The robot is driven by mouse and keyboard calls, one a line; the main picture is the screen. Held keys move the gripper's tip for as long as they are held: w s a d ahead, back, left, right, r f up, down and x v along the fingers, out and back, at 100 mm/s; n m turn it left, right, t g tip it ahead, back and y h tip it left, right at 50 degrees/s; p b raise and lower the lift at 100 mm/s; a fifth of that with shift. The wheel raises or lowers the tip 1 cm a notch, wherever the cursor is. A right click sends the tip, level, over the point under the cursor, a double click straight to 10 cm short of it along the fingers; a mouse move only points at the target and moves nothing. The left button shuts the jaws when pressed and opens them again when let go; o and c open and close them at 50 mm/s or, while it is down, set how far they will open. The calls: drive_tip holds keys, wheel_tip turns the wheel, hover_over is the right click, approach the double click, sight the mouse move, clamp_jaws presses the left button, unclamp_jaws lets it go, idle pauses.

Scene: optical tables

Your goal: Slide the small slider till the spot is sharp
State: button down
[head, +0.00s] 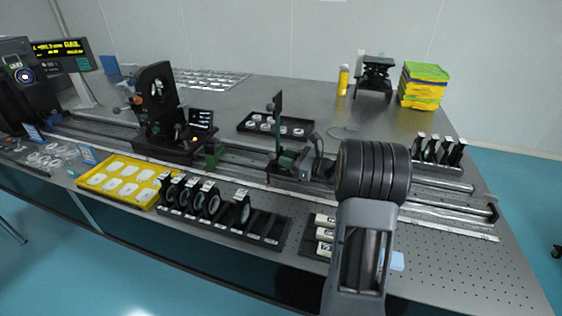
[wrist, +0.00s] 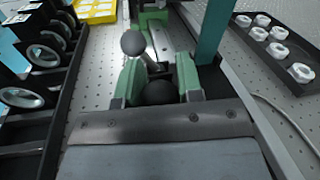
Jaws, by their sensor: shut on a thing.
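My gripper (wrist: 160,84) is shut on a black ball knob (wrist: 160,93), which sits between its two green fingers in the wrist view. A second black ball (wrist: 133,43) on a slanted metal stem stands just beyond the fingers. In the head view my gripper (head: 301,161) is low over the rail (head: 240,158), at a small carriage beside an upright dark plate (head: 278,118). The plate also shows in the wrist view (wrist: 216,35), right of the fingers. The carriage is mostly hidden by my gripper and arm. No light spot can be made out.
A small green piece (head: 213,154) and a tall black mount (head: 158,97) stand farther left along the rail. A black lens rack (head: 268,226) and yellow tray (head: 88,180) lie in front; a dark tray (head: 248,124) lies behind. A lit display (head: 58,52) stands far left.

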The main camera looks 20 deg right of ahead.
drive_tip(key=shift+s+d+r, duration=0.1)
drive_tip(key=shift+s+d, duration=0.1)
drive_tip(key=shift+d, duration=0.15)
drive_tip(key=c, duration=1.1)
unclamp_jaws()
drive_tip(key=shift+c, duration=0.2)
drive_tip(key=o, duration=0.4)
drive_tip(key=shift+a, duration=0.2)
drive_tip(key=shift+c, duration=0.2)
drive_tip(key=v, duration=1.3)
drive_tip(key=shift+s+d, duration=0.25)
drive_tip(key=shift+s, duration=0.05)
